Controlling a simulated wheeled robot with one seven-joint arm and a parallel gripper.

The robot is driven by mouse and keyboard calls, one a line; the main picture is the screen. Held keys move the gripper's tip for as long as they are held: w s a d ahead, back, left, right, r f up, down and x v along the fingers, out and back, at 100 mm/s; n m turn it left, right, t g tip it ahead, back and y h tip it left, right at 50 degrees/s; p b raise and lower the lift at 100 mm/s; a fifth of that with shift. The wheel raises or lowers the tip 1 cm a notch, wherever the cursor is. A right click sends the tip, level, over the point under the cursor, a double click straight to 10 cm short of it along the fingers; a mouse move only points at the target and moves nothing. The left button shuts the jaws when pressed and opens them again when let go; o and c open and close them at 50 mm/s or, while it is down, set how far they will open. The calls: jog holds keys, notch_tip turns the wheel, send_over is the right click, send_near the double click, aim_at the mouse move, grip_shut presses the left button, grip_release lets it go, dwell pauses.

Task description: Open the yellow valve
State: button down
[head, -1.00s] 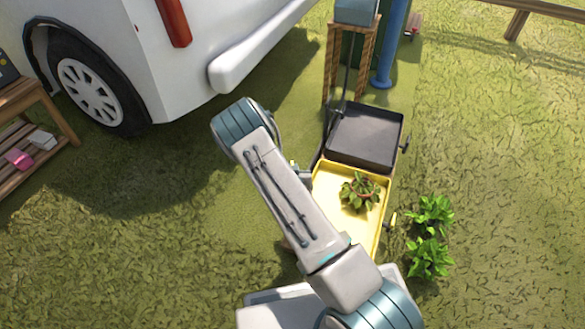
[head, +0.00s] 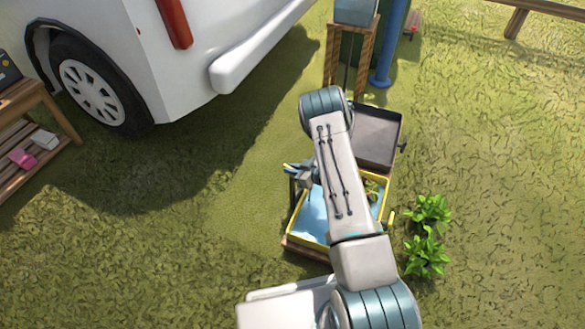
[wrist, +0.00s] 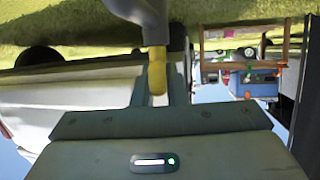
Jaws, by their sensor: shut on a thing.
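The yellow valve handle (wrist: 157,76) is a rounded yellow piece hanging from a grey stem in the wrist view. My gripper (wrist: 158,88) is shut on it, with a finger on each side. In the head view my gripper (head: 296,170) is at the left side of the yellow tray (head: 297,222), and the handle between its fingers is too small to make out clearly. The tray's floor now looks blue, like water. A small green plant (head: 374,190) in the tray is mostly hidden behind my arm.
A dark grey tray (head: 378,138) sits behind the yellow one. Two leafy plants (head: 427,235) grow on its right. A white vehicle (head: 190,60) and a wooden shelf (head: 40,100) stand on the left. Grass between them is open.

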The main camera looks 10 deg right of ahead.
jog(key=shift+w+n+g+y, duration=0.1)
jog(key=shift+n+g+y, duration=0.85)
jog(key=shift+n, duration=0.25)
jog(key=shift+g, duration=0.25)
jog(key=c, duration=1.5)
grip_release()
jog(key=shift+a, duration=0.1)
jog(key=shift+o, duration=0.2)
jog(key=p+v, duration=0.5)
jog(key=v, duration=0.9)
